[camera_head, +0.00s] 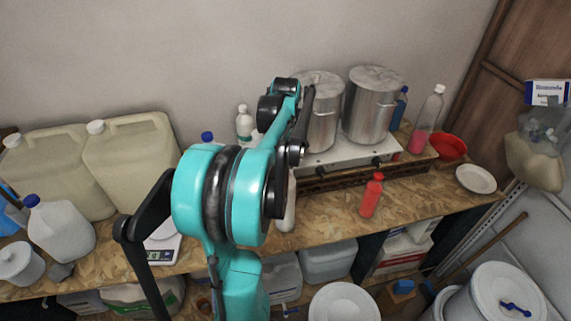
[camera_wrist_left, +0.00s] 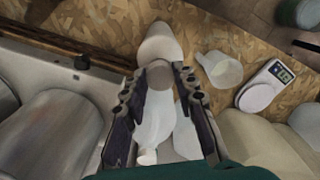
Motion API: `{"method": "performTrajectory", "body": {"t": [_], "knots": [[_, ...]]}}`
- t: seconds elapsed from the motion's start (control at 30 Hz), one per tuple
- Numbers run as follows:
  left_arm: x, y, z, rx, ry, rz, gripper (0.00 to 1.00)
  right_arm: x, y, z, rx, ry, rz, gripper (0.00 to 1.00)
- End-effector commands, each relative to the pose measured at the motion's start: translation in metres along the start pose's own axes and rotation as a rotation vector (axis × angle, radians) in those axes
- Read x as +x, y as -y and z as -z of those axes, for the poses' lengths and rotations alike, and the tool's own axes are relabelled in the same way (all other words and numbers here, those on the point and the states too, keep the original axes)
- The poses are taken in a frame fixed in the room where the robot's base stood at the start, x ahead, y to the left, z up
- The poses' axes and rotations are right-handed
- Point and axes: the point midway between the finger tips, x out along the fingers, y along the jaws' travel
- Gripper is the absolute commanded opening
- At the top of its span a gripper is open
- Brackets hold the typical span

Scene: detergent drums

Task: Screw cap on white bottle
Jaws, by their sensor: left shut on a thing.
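My left arm rises through the middle of the head view and hides much of the bench behind it. A white bottle (camera_head: 288,205) stands partly hidden just right of this arm, in front of the hotplate. In the left wrist view, a pale bottle-like body (camera_wrist_left: 160,42) shows beyond the fingertips. My left gripper (camera_wrist_left: 158,78) is shut on a round greyish-white cap (camera_wrist_left: 160,75), one finger on each side. The cap lines up with the pale body; whether it is seated on a neck cannot be told. My right gripper is not in view.
A hotplate (camera_head: 335,157) with two metal pots stands right of the arm. A red bottle (camera_head: 371,195) stands in front of it. Beige canisters (camera_head: 130,160) and a white jug (camera_head: 62,230) are at left.

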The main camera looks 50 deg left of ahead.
Motion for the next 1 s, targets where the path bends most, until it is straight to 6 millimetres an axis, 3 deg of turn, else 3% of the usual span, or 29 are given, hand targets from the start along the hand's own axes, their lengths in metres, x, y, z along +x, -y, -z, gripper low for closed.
{"method": "performTrajectory", "body": {"t": [0.17, 0.5, 0.87, 1.0], "knots": [[0.0009, 0.0000, 0.0000, 0.019, 0.000, 0.000, 0.00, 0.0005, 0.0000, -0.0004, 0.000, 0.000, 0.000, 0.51], [0.0014, 0.0008, 0.0001, 0.457, -0.001, 0.000, 0.00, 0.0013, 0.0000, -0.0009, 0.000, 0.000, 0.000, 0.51], [0.0015, 0.0009, 0.0001, 0.508, -0.001, 0.000, 0.00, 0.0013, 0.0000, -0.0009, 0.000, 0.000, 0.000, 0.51], [0.0017, 0.0011, 0.0003, 0.644, -0.002, 0.000, 0.00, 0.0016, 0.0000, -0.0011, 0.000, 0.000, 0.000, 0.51]]}}
